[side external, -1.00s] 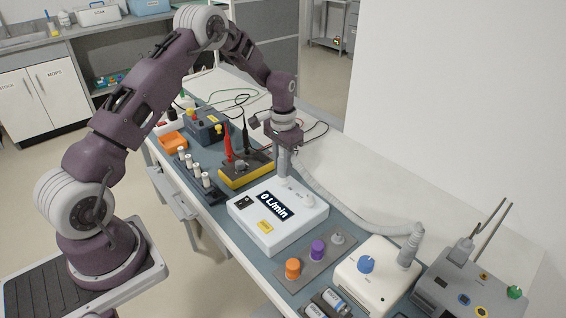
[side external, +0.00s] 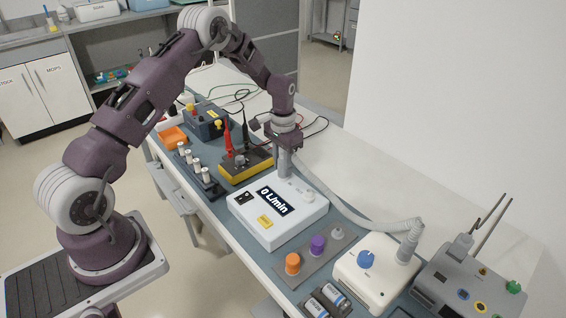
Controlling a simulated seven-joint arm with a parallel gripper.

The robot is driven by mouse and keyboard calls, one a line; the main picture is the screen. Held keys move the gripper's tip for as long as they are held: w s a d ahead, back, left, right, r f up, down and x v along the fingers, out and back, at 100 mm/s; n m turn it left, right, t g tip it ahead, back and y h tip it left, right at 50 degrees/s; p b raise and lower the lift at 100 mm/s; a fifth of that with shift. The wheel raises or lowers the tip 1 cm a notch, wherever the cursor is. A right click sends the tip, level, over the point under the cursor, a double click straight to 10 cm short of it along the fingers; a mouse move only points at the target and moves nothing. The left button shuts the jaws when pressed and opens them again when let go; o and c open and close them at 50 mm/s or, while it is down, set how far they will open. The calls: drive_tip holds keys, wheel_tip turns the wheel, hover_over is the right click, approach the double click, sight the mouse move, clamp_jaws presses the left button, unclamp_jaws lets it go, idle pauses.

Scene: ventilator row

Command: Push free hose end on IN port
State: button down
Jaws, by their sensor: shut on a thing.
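My gripper (side external: 284,147) is shut on the grey free hose end (side external: 284,163), pointing down over the back edge of the white flow meter (side external: 268,236). The meter reads 0 L/min. The port under the hose end is hidden, so I cannot tell whether they touch or the end is seated. Another pale port (side external: 308,196) stands bare at the meter's right. The grey corrugated hose (side external: 345,212) curves right from my gripper to an elbow on the white box with a blue knob (side external: 372,277).
A grey plate (side external: 312,258) with orange, purple and grey caps lies in front of the meter. A yellow multimeter (side external: 238,175) with red and black probes stands left of it. A grey device (side external: 455,285) is at far right. The white bench behind the hose is clear.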

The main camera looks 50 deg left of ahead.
idle(0.4)
drive_tip(key=c, duration=1)
unclamp_jaws()
wheel_tip(320, 180, up, 7)
drive_tip(key=shift+d+r, duration=0.1)
drive_tip(key=shift+r, duration=0.05)
drive_tip(key=s+d+r+t, duration=0.1)
drive_tip(key=s+d+r, duration=0.4)
drive_tip(key=r, duration=0.4)
drive_tip(key=s+d+r+t, duration=0.2)
drive_tip(key=s+d+r, duration=0.3)
drive_tip(key=r, duration=0.5)
drive_tip(key=s+d+t, duration=0.1)
drive_tip(key=s, duration=0.6)
drive_tip(key=s+d+r, duration=0.1)
drive_tip(key=s+d, duration=0.1)
drive_tip(key=s, duration=0.5)
drive_tip(key=s+d+r+t, duration=0.1)
drive_tip(key=s, duration=0.7)
drive_tip(key=shift+s+d+r+t, duration=0.1)
drive_tip(key=shift+d+r+t, duration=0.1)
drive_tip(key=shift+d+t, duration=0.1)
